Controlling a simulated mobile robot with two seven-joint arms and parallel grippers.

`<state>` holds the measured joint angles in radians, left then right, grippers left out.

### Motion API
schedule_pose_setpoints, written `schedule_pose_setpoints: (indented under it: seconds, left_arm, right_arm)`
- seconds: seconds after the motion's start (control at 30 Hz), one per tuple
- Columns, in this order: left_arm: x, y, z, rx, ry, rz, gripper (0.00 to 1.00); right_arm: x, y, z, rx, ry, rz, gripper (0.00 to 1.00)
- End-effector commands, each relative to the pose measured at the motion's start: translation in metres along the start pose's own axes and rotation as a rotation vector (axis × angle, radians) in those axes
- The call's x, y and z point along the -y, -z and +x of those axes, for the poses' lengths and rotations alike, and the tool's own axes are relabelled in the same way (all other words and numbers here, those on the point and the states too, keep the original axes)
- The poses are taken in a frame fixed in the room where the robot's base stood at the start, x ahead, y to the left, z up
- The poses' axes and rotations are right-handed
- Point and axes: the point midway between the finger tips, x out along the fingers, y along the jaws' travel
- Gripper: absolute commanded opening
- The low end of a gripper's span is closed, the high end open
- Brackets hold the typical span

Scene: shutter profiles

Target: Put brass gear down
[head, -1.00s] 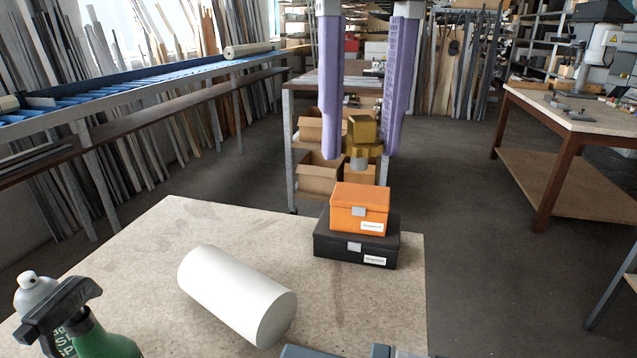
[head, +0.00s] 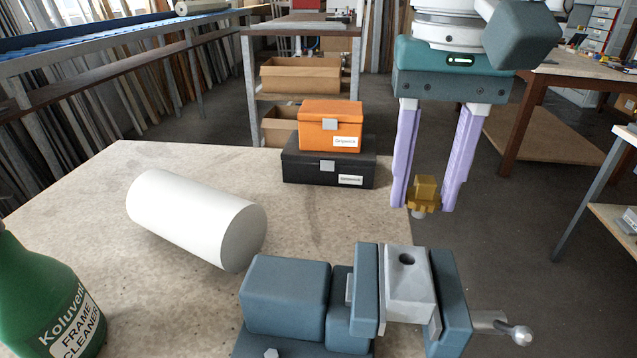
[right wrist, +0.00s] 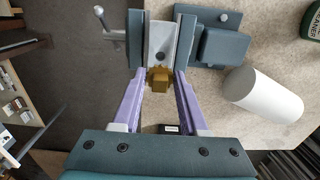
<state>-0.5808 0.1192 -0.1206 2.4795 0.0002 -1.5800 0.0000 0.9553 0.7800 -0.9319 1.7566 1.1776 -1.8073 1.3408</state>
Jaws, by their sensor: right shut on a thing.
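The brass gear (head: 424,195) has a square block on top and is held between the purple fingers of my right gripper (head: 425,203). It hangs in the air beyond the vise. The gear also shows in the right wrist view (right wrist: 160,76), between the fingertips and close to a grey block (right wrist: 160,42). This block, with a round hole in its top (head: 407,285), is clamped in the blue-grey vise (head: 365,300) at the front right of the bench. My left gripper is out of view.
An orange box (head: 330,128) sits on a black box (head: 328,168) at the bench's back edge. A white cylinder (head: 190,218) lies left of the vise. A green spray bottle (head: 45,300) stands at front left. Bare bench top (head: 90,215) lies between them.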

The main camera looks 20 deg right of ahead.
Motion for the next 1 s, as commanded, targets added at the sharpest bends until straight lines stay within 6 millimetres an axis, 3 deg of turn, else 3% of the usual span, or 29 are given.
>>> schedule_pose_setpoints:
  seconds: [0.1, 0.27, 0.5, 1.0]
  left_arm:
    - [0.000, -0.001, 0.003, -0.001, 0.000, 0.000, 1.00]
    - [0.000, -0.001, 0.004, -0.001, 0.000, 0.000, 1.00]
    - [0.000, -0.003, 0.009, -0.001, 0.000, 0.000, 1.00]
    - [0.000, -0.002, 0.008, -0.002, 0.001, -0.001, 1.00]
  right_arm:
    - [-0.001, 0.000, 0.023, 0.001, -0.002, 0.001, 0.00]
    - [0.000, 0.000, 0.036, -0.001, 0.000, 0.000, 0.00]
    - [0.000, 0.000, 0.071, 0.001, -0.001, 0.000, 0.00]
    - [-0.002, 0.000, 0.084, 0.000, -0.006, 0.000, 0.00]
